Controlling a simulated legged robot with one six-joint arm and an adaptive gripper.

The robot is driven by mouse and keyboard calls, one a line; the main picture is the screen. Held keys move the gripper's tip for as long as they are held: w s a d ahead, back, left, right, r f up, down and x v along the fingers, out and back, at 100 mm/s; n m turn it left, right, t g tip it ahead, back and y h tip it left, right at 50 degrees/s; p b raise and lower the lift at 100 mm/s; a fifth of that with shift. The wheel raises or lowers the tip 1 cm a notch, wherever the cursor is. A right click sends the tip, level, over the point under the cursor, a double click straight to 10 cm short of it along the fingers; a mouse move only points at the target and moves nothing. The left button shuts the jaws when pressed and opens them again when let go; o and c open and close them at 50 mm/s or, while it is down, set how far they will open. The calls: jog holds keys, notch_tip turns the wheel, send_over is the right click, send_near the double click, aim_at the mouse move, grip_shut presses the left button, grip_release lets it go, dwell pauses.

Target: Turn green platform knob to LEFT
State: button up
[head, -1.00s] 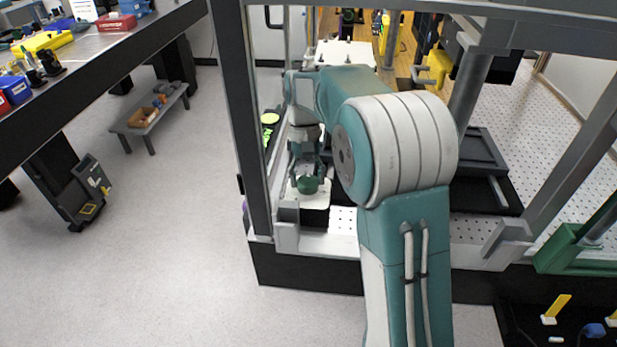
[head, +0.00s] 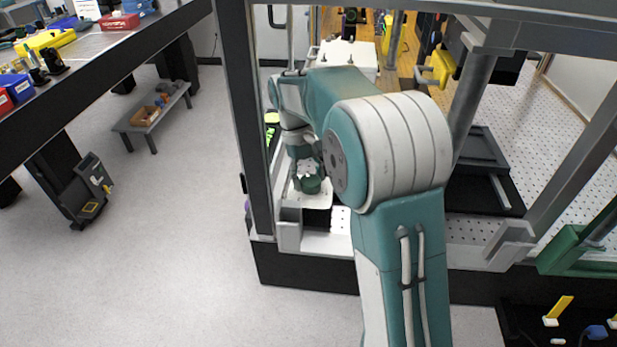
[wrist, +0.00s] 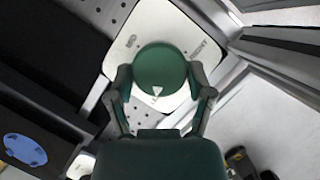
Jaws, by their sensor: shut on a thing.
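The green platform knob (wrist: 161,66) is a round green disc on a white plate (wrist: 185,22), seen large in the wrist view. A white triangle marks the knob's edge on the side toward my gripper's palm. A label at the plate's upper left seems to read MID and one at the upper right RIGHT. A third label by the triangle is mostly hidden. My gripper (wrist: 161,80) is shut on the knob, one finger on each side. In the head view the knob (head: 312,187) is partly covered by my gripper (head: 309,180).
The knob plate sits inside a dark-framed enclosure, close to its left post (head: 243,120). A black stage (head: 480,170) stands farther right. Open floor (head: 150,240) lies left of the enclosure.

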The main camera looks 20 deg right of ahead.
jog(key=o, duration=1.1)
jog(key=shift+v, duration=3.7)
